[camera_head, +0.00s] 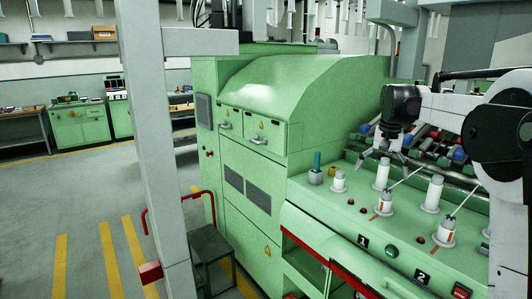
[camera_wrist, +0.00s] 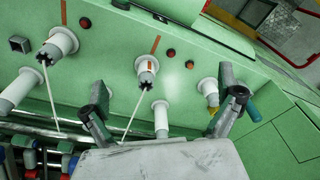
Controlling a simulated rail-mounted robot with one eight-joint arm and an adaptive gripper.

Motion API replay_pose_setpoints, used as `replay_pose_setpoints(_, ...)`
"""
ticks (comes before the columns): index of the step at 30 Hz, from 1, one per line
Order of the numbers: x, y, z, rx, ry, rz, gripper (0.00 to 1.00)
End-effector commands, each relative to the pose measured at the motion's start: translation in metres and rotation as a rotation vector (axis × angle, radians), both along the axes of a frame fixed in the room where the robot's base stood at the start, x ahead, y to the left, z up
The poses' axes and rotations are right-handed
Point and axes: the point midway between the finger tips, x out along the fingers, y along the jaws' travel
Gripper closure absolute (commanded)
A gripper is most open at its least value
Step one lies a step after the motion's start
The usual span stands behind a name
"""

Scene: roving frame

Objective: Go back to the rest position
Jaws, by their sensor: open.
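My gripper (camera_head: 383,158) hangs fingers down over the green machine's top panel (camera_head: 335,203) in the head view. In the wrist view its two fingers (camera_wrist: 165,103) are spread wide, with nothing held between them. White bobbins on round white bases stand below it. One bobbin (camera_head: 384,203) near the number 1 label and one (camera_head: 443,232) near the number 2 label have a pale thread running up and back. Both threaded bobbins also show in the wrist view, one in the middle (camera_wrist: 147,66) and one at the left (camera_wrist: 58,46).
Behind the bobbins lies a row of coloured spools (camera_head: 440,145). A grey post (camera_head: 155,130) and a small step (camera_head: 210,245) stand left of the machine. The floor (camera_head: 75,190) further left is open.

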Motion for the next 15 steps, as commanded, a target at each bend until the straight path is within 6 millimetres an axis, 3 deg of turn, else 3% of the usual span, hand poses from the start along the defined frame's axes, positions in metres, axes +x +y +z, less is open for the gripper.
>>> replay_pose_setpoints(7,-0.059,0.038,0.015,-0.018,-0.070,0.060,0.00)
replay_pose_setpoints(15,-0.130,0.074,0.017,-0.039,-0.145,0.123,0.00)
